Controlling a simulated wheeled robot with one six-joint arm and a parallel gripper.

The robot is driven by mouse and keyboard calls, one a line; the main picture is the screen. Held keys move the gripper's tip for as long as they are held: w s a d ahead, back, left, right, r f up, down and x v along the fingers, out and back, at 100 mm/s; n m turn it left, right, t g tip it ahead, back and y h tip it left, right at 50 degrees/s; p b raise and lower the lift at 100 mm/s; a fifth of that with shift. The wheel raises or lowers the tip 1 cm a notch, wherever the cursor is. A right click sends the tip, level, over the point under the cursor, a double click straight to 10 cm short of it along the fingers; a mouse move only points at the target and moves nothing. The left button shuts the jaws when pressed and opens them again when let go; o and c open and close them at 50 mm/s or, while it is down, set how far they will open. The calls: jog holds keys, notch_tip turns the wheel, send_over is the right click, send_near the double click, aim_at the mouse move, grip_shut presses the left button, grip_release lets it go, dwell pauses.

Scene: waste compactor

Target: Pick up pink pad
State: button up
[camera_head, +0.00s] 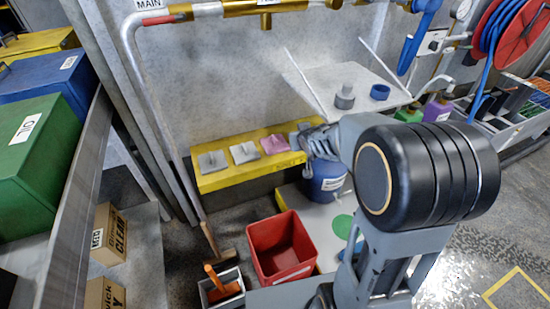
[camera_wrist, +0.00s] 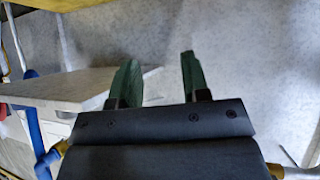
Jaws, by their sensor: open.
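The pink pad (camera_head: 274,145) lies on a yellow shelf (camera_head: 230,178) against the grey wall in the head view, to the right of two grey pads. My gripper (camera_head: 318,138) is at the right end of this shelf, to the right of the pink pad and apart from it. In the wrist view my gripper (camera_wrist: 158,80) shows two green fingers spread apart with nothing between them. The pink pad does not show in the wrist view. My arm hides part of the shelf's right end.
A grey pad (camera_head: 211,161) and a lighter grey pad (camera_head: 244,152) lie on the shelf. A blue bucket (camera_head: 325,182) stands below my gripper. A red bin (camera_head: 281,248) stands in front. A white shelf (camera_head: 345,90) with a grey part and blue ring hangs above right.

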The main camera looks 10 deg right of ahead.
jog(key=w+a+f+n+t+y+b, duration=0.1)
jog(key=w+f+y+b, duration=0.1)
jog(key=w+f+b, duration=0.3)
jog(key=w+f+t+y+b, duration=0.1)
jog(key=w+f+t, duration=0.1)
jog(key=f, duration=0.5)
send_near(277, 147)
jog(key=w, duration=0.1)
jog(key=w+r, duration=0.2)
jog(key=shift+w+a+r+b, duration=0.2)
jog(key=shift+a+b, duration=0.1)
jog(key=shift+b, duration=0.1)
jog(key=shift+b+x, duration=0.7)
jog(key=shift+x, duration=2.55)
grip_shut()
